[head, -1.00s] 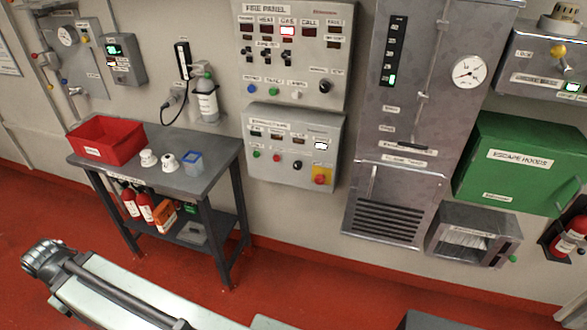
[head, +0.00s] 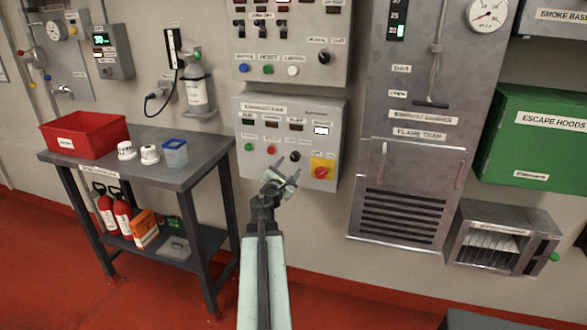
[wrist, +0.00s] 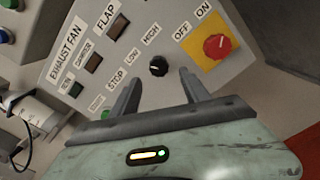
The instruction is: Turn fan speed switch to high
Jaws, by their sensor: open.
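The fan speed switch is a small black knob (head: 295,156) on the grey exhaust fan panel (head: 245,180). My gripper (head: 284,172) is open and empty, just below the knob in the head view. In the wrist view the gripper's two fingers (wrist: 160,78) frame the knob, which shows between and slightly beyond their tips. Contact is not visible.
A red rotary switch on a yellow plate (wrist: 217,47) sits close to the right of the knob. Green and red buttons lie to its left. The fire panel (head: 290,50) is above. A table (head: 190,172) stands left, and the flame trap cabinet (head: 410,180) right.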

